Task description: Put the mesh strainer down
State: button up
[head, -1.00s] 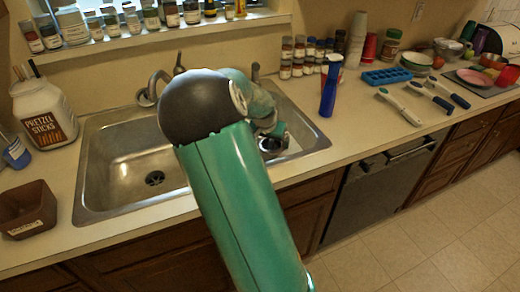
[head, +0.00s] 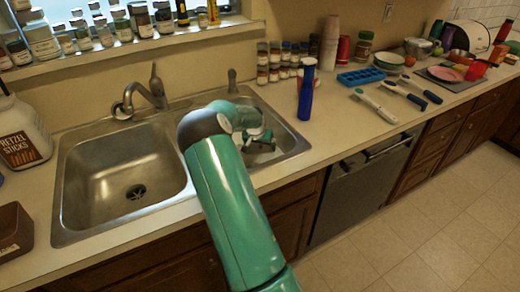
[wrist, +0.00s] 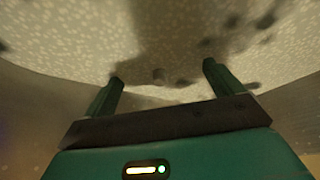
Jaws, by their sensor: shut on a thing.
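My gripper (head: 262,141) is low over the right sink basin (head: 288,134), at the end of my green arm. In the wrist view its two fingers (wrist: 161,80) stand apart, with a pale, speckled surface and dark blurred patches beyond them. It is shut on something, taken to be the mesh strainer. The strainer does not stand out clearly in either view; my arm and gripper hide part of the right basin. I cannot tell whether the strainer touches the basin.
The left basin (head: 125,185) is empty, with the faucet (head: 148,92) behind it. A blue bottle (head: 306,92) stands right of the sink. Beyond are a blue ice tray (head: 361,77) and several utensils (head: 376,105). A brown box (head: 14,232) sits at left.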

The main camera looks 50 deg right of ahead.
jog(key=shift+a+f, duration=0.1)
jog(key=shift+f, duration=0.95)
jog(key=o, duration=0.7)
jog(key=shift+f, duration=0.1)
jog(key=shift+c, duration=0.2)
